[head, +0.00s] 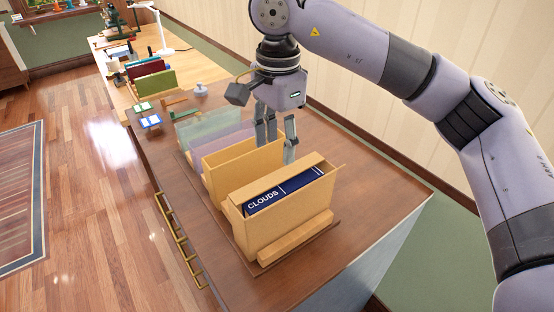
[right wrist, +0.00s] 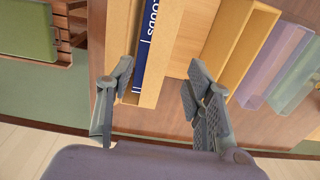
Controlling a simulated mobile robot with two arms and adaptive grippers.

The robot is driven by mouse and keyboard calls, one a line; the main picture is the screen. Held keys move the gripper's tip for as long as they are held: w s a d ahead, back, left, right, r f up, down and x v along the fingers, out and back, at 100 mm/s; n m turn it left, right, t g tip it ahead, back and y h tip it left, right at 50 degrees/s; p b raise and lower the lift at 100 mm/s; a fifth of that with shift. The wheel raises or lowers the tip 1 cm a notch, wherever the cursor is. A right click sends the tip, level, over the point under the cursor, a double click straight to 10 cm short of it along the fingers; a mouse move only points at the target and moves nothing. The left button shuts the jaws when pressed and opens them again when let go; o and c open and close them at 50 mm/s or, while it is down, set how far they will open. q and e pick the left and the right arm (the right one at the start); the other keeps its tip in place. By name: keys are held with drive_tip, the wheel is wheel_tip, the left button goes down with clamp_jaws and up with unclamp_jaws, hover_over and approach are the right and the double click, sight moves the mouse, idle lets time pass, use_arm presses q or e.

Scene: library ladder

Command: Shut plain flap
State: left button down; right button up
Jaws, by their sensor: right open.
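A tan box (head: 290,208) stands upright at the near end of the row, holding a dark blue book (head: 285,192) lettered "CLOUDS". A plain tan panel (head: 334,163) juts from the box's far right end; I cannot tell for sure whether it is the flap. My right gripper (head: 278,138) is open and empty, pointing down just behind the box. In the right wrist view the gripper (right wrist: 158,102) has one finger overlapping the box (right wrist: 123,40) beside the book (right wrist: 150,50) and the other over the gap towards the second box. My left gripper is not in view.
A second tan box (head: 222,176), a lavender one (head: 209,147) and a pale green one (head: 203,124) stand behind. A tan bar (head: 295,240) lies in front of the book box. The cabinet top (head: 375,190) is clear to the right, up to its edge. A pale wall runs alongside.

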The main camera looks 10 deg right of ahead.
wheel_tip(320, 180, up, 5)
drive_tip(key=shift+s+r, duration=0.1)
idle(0.3)
